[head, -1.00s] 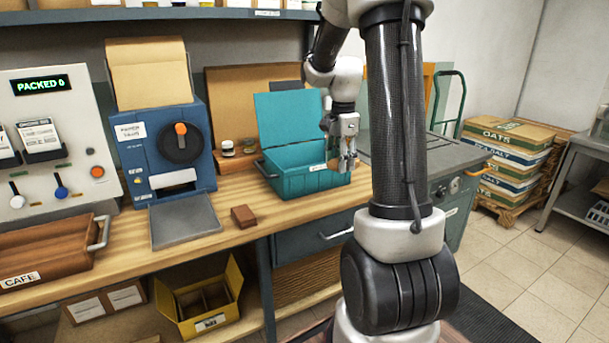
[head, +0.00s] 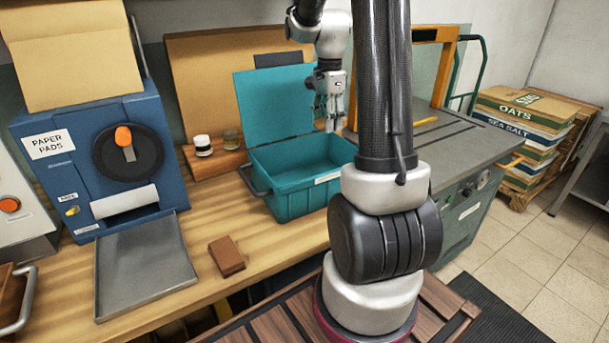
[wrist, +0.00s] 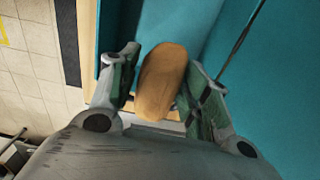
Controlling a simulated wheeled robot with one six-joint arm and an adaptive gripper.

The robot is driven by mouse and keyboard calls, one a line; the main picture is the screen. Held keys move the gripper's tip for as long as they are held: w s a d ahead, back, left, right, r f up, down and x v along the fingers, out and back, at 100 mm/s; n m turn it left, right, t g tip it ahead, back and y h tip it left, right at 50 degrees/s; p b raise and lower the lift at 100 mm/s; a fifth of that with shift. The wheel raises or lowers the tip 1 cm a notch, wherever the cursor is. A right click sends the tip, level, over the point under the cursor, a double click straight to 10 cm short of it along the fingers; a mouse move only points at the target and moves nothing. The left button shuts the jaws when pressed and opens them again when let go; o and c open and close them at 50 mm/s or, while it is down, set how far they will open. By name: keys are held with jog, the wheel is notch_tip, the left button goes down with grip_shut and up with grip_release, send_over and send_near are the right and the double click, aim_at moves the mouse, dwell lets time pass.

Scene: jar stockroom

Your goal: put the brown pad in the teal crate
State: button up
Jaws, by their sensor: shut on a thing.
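The teal crate (head: 283,202) stands on the wooden bench with its lid (head: 270,105) raised at the back. I see no contents in the visible part of its inside; my arm hides its right end. My gripper (head: 329,118) hangs above the crate's right part, pointing down. In the wrist view, my gripper (wrist: 160,82) is shut on a rounded tan-brown pad (wrist: 162,80), with a finger on either side. Teal crate surfaces (wrist: 275,95) show beyond and to the right of the pad. In the head view the fingers mostly hide the pad.
A small reddish-brown block (head: 227,256) lies on the bench by a grey metal tray (head: 145,268). The blue paper-pad machine (head: 60,185) stands at left. A grey machine top (head: 480,140) is at right.

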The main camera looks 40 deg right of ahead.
jog(key=shift+w+d+f, duration=0.1)
jog(key=shift+w+f, duration=0.15)
notch_tip(320, 180, down, 18)
jog(key=shift+r, duration=0.25)
jog(key=o, duration=0.8)
jog(key=shift+f, duration=0.1)
jog(key=shift+o, duration=0.2)
